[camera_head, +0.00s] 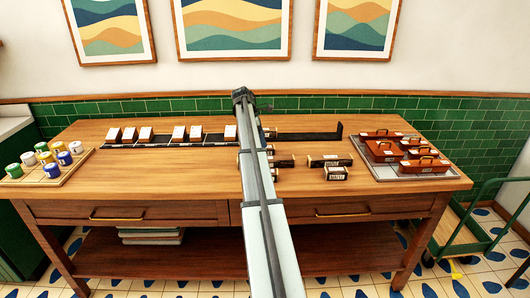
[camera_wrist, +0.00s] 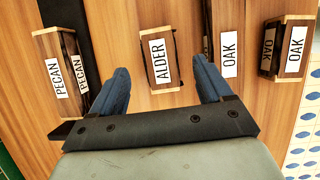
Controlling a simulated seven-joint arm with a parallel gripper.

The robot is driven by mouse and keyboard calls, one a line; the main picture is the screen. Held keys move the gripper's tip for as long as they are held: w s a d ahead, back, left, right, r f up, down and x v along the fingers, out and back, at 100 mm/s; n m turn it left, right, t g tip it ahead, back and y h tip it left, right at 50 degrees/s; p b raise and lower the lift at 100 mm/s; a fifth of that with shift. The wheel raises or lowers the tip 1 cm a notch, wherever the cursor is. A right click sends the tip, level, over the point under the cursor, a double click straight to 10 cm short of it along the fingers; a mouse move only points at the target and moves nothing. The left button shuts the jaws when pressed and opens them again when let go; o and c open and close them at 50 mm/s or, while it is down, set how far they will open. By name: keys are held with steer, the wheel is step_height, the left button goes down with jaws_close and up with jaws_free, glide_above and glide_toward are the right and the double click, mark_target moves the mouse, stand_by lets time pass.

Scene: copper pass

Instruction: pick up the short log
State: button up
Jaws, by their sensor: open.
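Several dark-sided logs with pale labelled faces lie on the table, mostly right of my arm in the head view, including one log (camera_head: 324,161) with another log (camera_head: 333,174) just in front of it. In the wrist view my gripper (camera_wrist: 164,82) is open and empty. The log labelled ALDER (camera_wrist: 160,62) lies between its blue fingers, with gaps at both sides. A PECAN log (camera_wrist: 60,77) is left of the fingers. One OAK log (camera_wrist: 230,50) is close by the right finger, partly hidden; another OAK log (camera_wrist: 293,52) is farther right. I cannot tell which log is shortest.
A dark rail (camera_head: 170,145) with several white-topped blocks runs along the back. A tray of colored cans (camera_head: 88,156) is at the left; a tray of handled reddish boxes (camera_head: 375,173) is at the right. My arm hides part of the table's middle. The front left is clear.

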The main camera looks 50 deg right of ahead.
steer(key=shift+x, duration=2.7)
steer(key=shift+w+a+f, duration=0.15)
steer(key=shift+w+f, duration=0.05)
steer(key=shift+f, duration=0.15)
steer(key=shift+c, duration=0.4)
steer(key=c, duration=1)
